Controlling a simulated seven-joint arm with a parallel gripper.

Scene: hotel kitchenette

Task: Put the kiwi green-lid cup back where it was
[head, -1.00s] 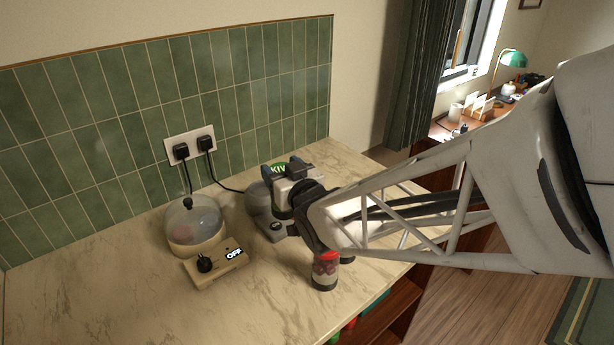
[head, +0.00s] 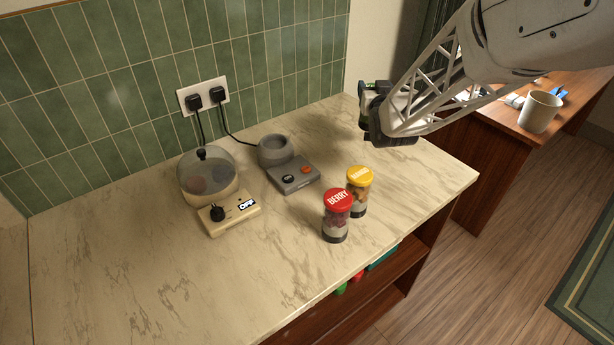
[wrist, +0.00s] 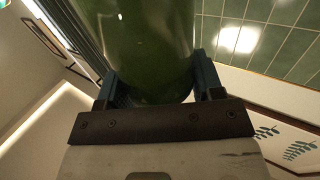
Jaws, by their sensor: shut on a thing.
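My gripper (head: 367,108) is above the far right part of the counter, near its back edge. In the wrist view its fingers (wrist: 157,82) are closed on both sides of the kiwi cup (wrist: 140,40), a dark green, shiny body. Its lid is not readable there, and in the head view the gripper hides most of it. The grey blender base (head: 292,172) stands on the counter with its round socket empty. The red-lid BERRY cup (head: 337,218) and a yellow-lid cup (head: 359,190) stand upright, close together near the front edge.
A cooker with a clear dome (head: 207,175) and an OFF panel stands left of the blender base. Two plugs sit in the wall socket (head: 204,95), with cords running down. The counter (head: 420,175) is clear at right. A mug (head: 540,111) is on the desk beyond.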

